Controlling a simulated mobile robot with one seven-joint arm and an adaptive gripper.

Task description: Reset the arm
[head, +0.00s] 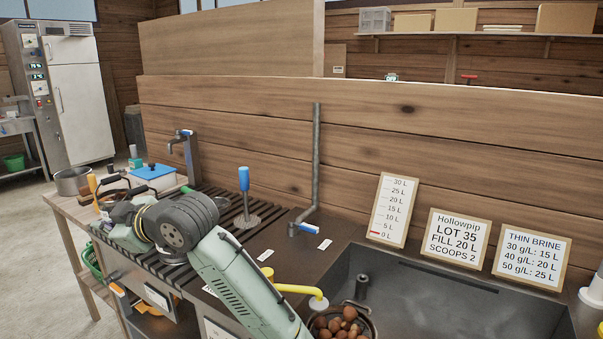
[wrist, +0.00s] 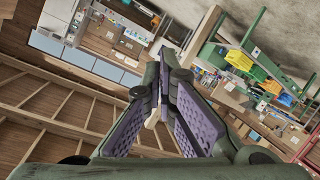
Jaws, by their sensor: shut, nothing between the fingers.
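My arm (head: 235,280) is bent in the lower left of the head view, over the slatted drainboard. I cannot clearly make out its gripper end there. In the wrist view my gripper (wrist: 160,92) points out over the room, with its two purple-padded fingers together at the tips. Nothing shows between them, and they touch nothing.
A sink (head: 455,300) lies at the right, with a pan of chestnuts (head: 342,325) at its near left edge. A tap (head: 190,150), a blue-handled tool (head: 244,180) and an upright grey pipe (head: 316,160) stand near my arm. A wooden partition (head: 400,125) rises behind.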

